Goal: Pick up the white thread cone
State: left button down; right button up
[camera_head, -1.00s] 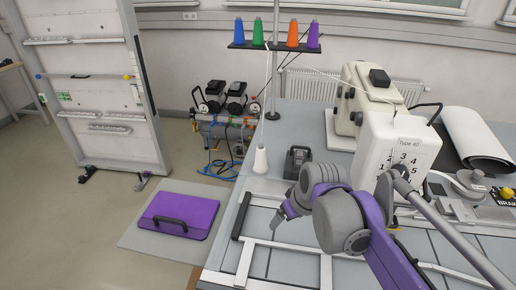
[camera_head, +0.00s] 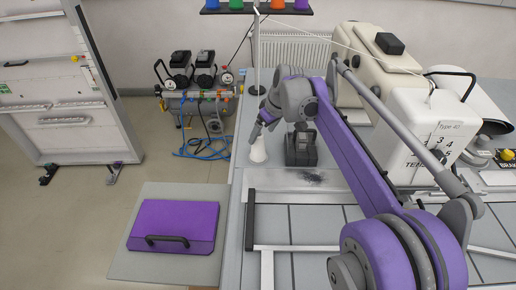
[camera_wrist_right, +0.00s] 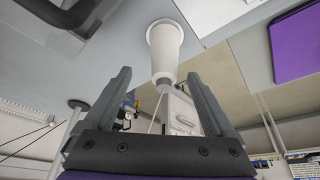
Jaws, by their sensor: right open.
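The white thread cone (camera_head: 258,152) stands upright near the left edge of the grey table, partly hidden by my right gripper. In the right wrist view the cone (camera_wrist_right: 165,45) lies ahead of the two fingers, centred in the gap, its narrow end towards the palm. My right gripper (camera_head: 259,127) is at the cone's upper part in the head view. In the wrist view its fingers (camera_wrist_right: 160,75) are spread apart with nothing clamped. I cannot tell whether a finger touches the cone. My left gripper is not in view.
A dark grey device (camera_head: 301,148) stands close to the right of the cone. The sewing machine (camera_head: 432,135) is further right. Coloured thread cones sit on a rack (camera_head: 255,11) above. A purple case (camera_head: 173,226) lies left of the table. A pale frame (camera_head: 300,248) lies in front.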

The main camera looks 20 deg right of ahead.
aim_at(258, 146)
jog(key=x, duration=0.4)
jog(key=shift+a+f, duration=0.3)
grip_shut()
